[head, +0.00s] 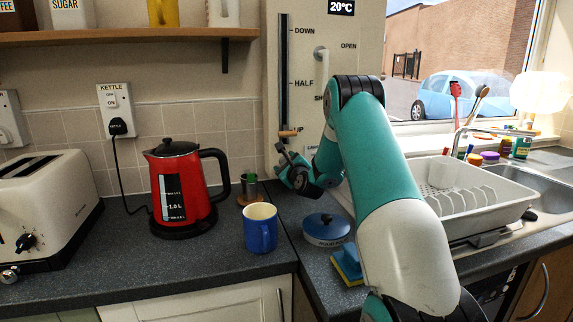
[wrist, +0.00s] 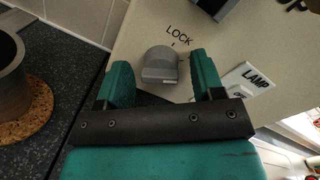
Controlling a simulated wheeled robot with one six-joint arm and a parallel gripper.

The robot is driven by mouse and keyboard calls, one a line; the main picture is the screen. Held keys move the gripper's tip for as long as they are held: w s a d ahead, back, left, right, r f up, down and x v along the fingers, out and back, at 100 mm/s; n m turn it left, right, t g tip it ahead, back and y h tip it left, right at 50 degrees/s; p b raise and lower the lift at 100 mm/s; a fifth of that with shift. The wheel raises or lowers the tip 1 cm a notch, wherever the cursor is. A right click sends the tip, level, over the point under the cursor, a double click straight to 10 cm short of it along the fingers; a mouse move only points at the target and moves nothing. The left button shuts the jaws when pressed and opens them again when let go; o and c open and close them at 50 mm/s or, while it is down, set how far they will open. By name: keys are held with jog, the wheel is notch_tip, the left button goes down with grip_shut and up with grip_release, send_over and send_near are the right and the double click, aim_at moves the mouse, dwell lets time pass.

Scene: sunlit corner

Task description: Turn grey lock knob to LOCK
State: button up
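The grey lock knob (wrist: 160,66) sits on a cream panel (wrist: 140,30) in the wrist view. It has a rounded top and a flat lower face. The printed word LOCK (wrist: 180,36) is above and slightly right of it, with a small tick mark below the word. My gripper (wrist: 160,72) is open, with one teal finger to the left of the knob and one to the right. Gaps show between the knob and both fingers. In the head view my gripper (head: 284,162) is low in front of the panel and the knob cannot be made out there.
A LAMP switch (wrist: 246,77) is close to the right finger. A slider track (head: 284,80) with a wooden handle (head: 288,133) and a white lever (head: 321,60) are higher on the panel. A blue mug (head: 260,228), red kettle (head: 182,188) and blue-lidded pot (head: 326,228) stand nearby.

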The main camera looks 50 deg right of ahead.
jog(key=c, duration=0.8)
jog(key=shift+n, duration=0.3)
jog(key=shift+w+a+n+g+b, duration=0.1)
jog(key=shift+n+g+b, duration=0.4)
jog(key=shift+n+b, duration=3.65)
jog(key=n+p, duration=0.2)
jog(key=n, duration=0.1)
